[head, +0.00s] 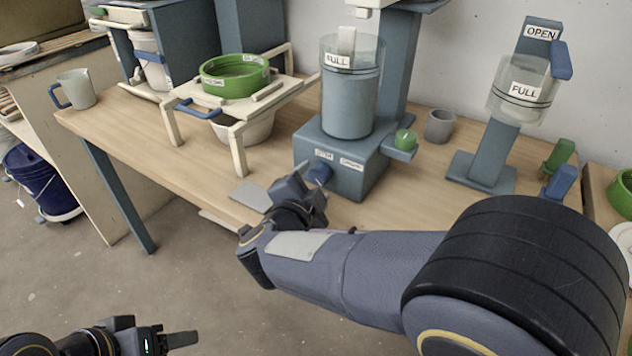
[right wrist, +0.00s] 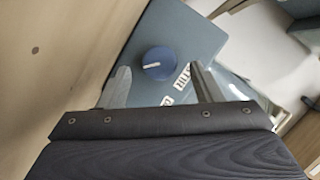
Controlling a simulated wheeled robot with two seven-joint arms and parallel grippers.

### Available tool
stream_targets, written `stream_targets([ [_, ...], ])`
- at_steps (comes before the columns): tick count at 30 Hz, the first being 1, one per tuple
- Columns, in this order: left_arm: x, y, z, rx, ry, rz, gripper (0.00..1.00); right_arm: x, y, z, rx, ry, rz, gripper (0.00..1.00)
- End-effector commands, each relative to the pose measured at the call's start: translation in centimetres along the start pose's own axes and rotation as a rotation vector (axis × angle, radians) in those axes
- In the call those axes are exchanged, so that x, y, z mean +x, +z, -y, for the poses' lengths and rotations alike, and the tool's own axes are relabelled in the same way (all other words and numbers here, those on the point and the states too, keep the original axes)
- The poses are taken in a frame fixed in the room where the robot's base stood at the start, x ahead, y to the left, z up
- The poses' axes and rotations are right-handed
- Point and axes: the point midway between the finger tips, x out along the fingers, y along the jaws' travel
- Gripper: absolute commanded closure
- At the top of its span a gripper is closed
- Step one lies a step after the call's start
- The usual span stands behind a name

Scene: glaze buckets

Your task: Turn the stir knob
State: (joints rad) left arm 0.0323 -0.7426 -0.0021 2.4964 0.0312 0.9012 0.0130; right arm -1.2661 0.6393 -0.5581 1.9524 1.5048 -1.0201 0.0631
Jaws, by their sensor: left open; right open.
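The stir knob (head: 319,173) is a round blue knob on the front face of the blue-grey mixer base (head: 352,180), beside a small label. In the right wrist view the knob (right wrist: 158,63) shows a white pointer line and lies just ahead of and between the two fingertips. My right gripper (head: 300,178) is open at the front of the mixer, with its fingers partly hiding the knob's surroundings. In the right wrist view this gripper (right wrist: 158,80) has fingers on either side of the knob, apart from it as far as I can tell. My left gripper (head: 160,340) is open and empty, low at the left.
A white stand with a green sieve (head: 235,77) is to the left, a grey cup (head: 440,125) to the right. Floor space before the table is clear.

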Motion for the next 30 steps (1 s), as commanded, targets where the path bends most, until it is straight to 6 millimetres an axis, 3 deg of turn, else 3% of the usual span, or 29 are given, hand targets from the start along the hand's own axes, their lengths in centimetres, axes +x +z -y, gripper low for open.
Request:
stream_targets([
  [6, 0.6, 0.3, 0.3, 0.000, 0.000, 0.000, 0.41, 2.6, 0.1, -0.1, 0.001, 0.001, -0.001, 0.41],
  [16, 0.6, 0.3, 0.3, 0.000, 0.000, 0.000, 0.41, 3.0, 0.0, 0.0, 0.001, 0.000, -0.001, 0.41],
  [26, 0.6, 0.3, 0.3, 0.000, 0.000, 0.000, 0.41, 3.0, 0.0, 0.0, 0.002, 0.001, -0.001, 0.83],
  [30, 0.5, 0.2, 0.2, 0.000, 0.000, 0.000, 0.41, 3.0, 0.0, 0.1, 0.000, 0.002, -0.001, 0.85],
])
